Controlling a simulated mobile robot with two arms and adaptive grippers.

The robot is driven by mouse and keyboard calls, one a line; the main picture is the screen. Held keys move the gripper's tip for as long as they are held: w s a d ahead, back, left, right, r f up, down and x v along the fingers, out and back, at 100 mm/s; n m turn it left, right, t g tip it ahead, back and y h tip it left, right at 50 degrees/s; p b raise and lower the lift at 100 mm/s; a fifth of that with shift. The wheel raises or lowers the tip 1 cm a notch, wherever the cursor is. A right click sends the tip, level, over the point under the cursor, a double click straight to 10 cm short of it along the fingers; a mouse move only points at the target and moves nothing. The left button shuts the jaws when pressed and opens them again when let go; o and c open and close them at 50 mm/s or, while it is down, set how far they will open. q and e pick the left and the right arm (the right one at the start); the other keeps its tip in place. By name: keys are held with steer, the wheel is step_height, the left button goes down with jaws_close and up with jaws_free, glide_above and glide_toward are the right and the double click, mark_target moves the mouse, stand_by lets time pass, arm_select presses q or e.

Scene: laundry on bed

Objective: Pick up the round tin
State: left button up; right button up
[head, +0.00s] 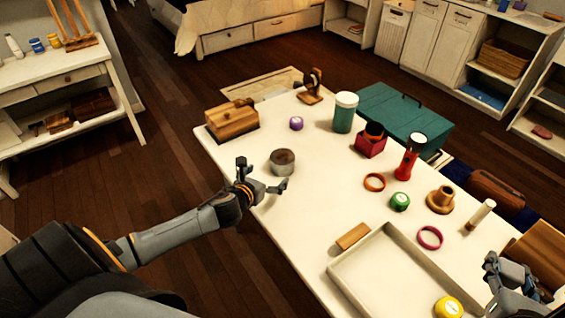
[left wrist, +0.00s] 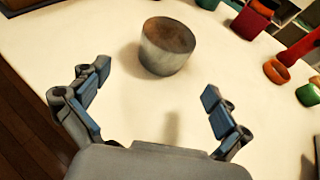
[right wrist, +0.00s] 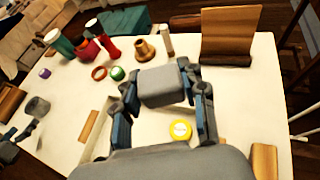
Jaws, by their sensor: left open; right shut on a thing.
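The round tin (head: 282,162) is a short grey metal cylinder with a brownish top, upright near the left edge of the white table. It shows in the left wrist view (left wrist: 167,50), just beyond the fingertips and roughly between their lines. It also shows in the right wrist view (right wrist: 38,107). My left gripper (head: 262,177) is open and empty, close to the tin and apart from it. My right gripper (head: 511,277) is at the lower right, shut on a grey block (right wrist: 161,87), seen between its fingers in the right wrist view.
A wooden box (head: 232,118) and a purple roll (head: 296,123) stand beyond the tin. A teal jar (head: 344,112), red box (head: 371,143) and orange ring (head: 374,182) are to its right. A white tray (head: 345,272) lies at the near end. Table around the tin is clear.

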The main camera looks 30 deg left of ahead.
mark_target(277, 171)
arm_select(q)
steer(key=shift+d+f+x, duration=0.15)
steer(key=shift+d+x, duration=0.05)
steer(key=shift+x, duration=1.45)
steer(key=shift+d+f+x, duration=0.15)
steer(key=shift+x, duration=1.45)
steer(key=shift+s, duration=0.15)
steer(key=c, duration=1.3)
